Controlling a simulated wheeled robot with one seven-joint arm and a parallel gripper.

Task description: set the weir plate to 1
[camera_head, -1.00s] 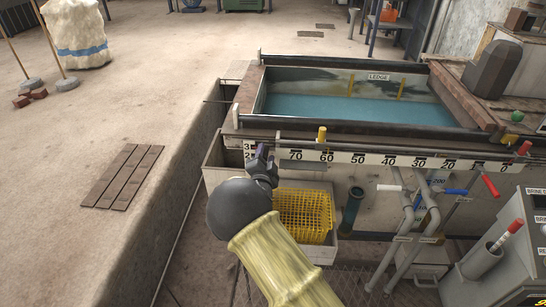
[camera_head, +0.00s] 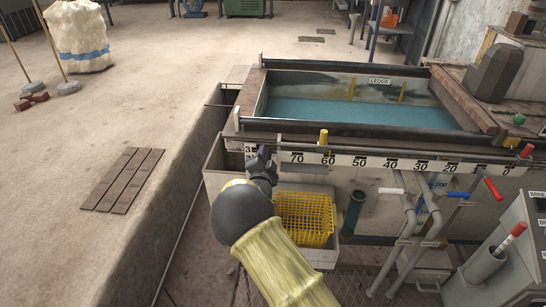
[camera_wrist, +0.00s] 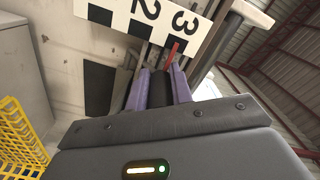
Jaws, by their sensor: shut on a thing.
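The weir plate's small upright scale (camera_wrist: 190,22) is a white board with black blocks and the numbers 3 and 2 in the wrist view. A red pointer (camera_wrist: 173,48) lies close to the 3. My gripper (camera_wrist: 162,82) has purple fingers closed on a dark grip (camera_wrist: 160,92) just below the pointer; the fingers hide most of it. In the head view my gripper (camera_head: 262,158) is at the tank's front left corner, just right of the scale's 3 (camera_head: 249,149). The 1 is not visible, and the plate itself cannot be made out.
A long ruler (camera_head: 375,163) runs along the tank front to the right, with a yellow-topped slider (camera_head: 323,137). Pipes with coloured handles (camera_head: 405,190) stand at the right. A sunken trench edge (camera_head: 200,170) lies left.

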